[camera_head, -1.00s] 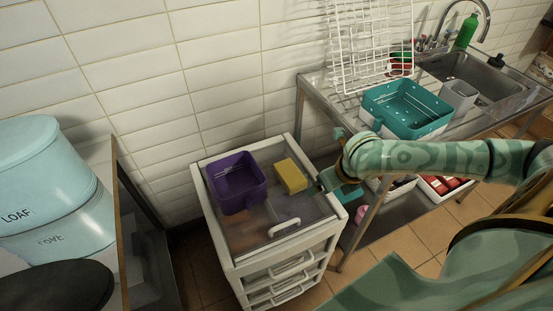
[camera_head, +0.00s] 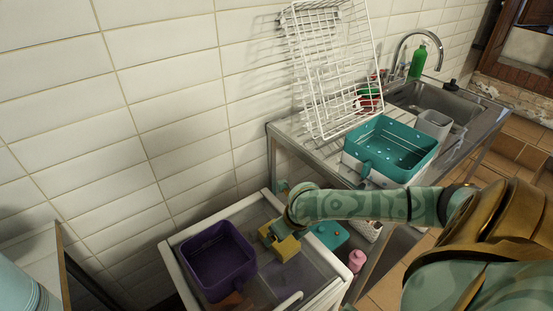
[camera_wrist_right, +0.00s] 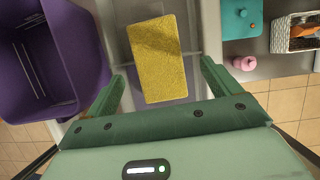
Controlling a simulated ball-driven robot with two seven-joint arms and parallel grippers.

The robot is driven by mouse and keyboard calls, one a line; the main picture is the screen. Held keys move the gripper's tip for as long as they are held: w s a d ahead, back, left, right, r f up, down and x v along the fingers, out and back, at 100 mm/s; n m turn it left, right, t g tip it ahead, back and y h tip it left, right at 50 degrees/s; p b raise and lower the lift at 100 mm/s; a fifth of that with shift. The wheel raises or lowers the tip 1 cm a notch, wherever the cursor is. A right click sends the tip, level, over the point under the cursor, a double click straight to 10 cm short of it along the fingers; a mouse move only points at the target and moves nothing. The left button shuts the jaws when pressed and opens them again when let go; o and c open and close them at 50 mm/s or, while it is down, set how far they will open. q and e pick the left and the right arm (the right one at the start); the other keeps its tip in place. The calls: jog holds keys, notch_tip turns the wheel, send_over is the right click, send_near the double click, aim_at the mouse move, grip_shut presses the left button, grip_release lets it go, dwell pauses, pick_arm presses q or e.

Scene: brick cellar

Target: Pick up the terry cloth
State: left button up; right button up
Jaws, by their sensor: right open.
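The terry cloth (camera_head: 288,249) is a yellow, folded block with a fuzzy surface. It lies on top of the drawer cart, to the right of the purple basket. In the right wrist view the cloth (camera_wrist_right: 157,50) is seen from above, slightly tilted. My right gripper (camera_head: 275,236) is over the cloth and hides part of it in the head view. In the wrist view its fingers (camera_wrist_right: 160,78) are open, one on each side of the cloth's near end. Nothing is gripped, and I cannot tell how far above it they are. My left gripper is not in view.
The purple basket (camera_head: 219,262) stands close to the left of the cloth; it also shows in the wrist view (camera_wrist_right: 70,45). The white-framed cart (camera_head: 176,271) has a raised rim. A steel sink table (camera_head: 281,134) holds a teal crate (camera_head: 372,148) and a white rack (camera_head: 330,65).

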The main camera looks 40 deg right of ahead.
jog(key=shift+w+f, duration=0.1)
jog(key=shift+f, duration=0.2)
jog(key=b+x, duration=0.2)
jog(key=x, duration=0.2)
jog(key=shift+a, duration=0.15)
jog(key=shift+w+f+b, duration=0.2)
jog(key=shift+f+b, duration=0.15)
jog(key=shift+f, duration=0.15)
jog(key=shift+r, duration=0.1)
jog(key=c, duration=1)
